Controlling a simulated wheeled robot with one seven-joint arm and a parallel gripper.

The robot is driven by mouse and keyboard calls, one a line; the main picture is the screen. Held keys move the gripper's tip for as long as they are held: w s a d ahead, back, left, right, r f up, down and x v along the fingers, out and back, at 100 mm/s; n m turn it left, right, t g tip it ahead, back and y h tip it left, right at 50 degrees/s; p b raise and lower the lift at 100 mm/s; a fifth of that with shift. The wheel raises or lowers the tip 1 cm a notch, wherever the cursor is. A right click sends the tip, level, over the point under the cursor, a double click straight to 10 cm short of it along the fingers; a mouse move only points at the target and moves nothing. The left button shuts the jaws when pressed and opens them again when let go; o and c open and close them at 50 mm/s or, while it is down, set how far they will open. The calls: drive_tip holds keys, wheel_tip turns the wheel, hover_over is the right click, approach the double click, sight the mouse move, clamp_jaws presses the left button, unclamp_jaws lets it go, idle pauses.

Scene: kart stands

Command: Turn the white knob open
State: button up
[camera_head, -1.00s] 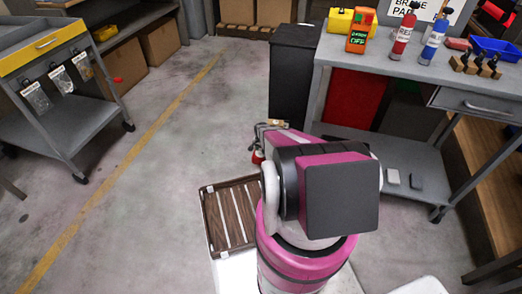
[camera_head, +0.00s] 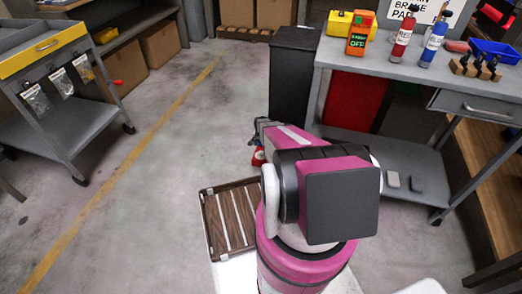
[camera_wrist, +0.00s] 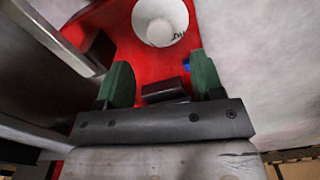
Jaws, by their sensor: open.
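A white round knob-like part (camera_wrist: 160,20) with a dark mark on its rim sits at the top centre of the wrist view. A red surface (camera_wrist: 125,35) lies behind it. My gripper (camera_wrist: 161,72) has two green fingertips spread apart, with nothing between them. The white part is beyond the fingertips, slightly above the gap in the picture; I see no contact. In the head view my arm hides most of the gripper. A small red patch (camera_head: 258,156) shows beside my wrist there; I cannot tell whether it is the same red surface.
A grey workbench (camera_head: 440,85) at the right holds a yellow case, an orange-green device (camera_head: 357,42), red and blue bottles and a blue bin. A dark bin (camera_head: 292,80) stands left of it. A grey cart (camera_head: 75,125) is at the left; floor between is clear.

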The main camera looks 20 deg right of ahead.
sight(261, 152)
drive_tip(key=shift+r, duration=2.1)
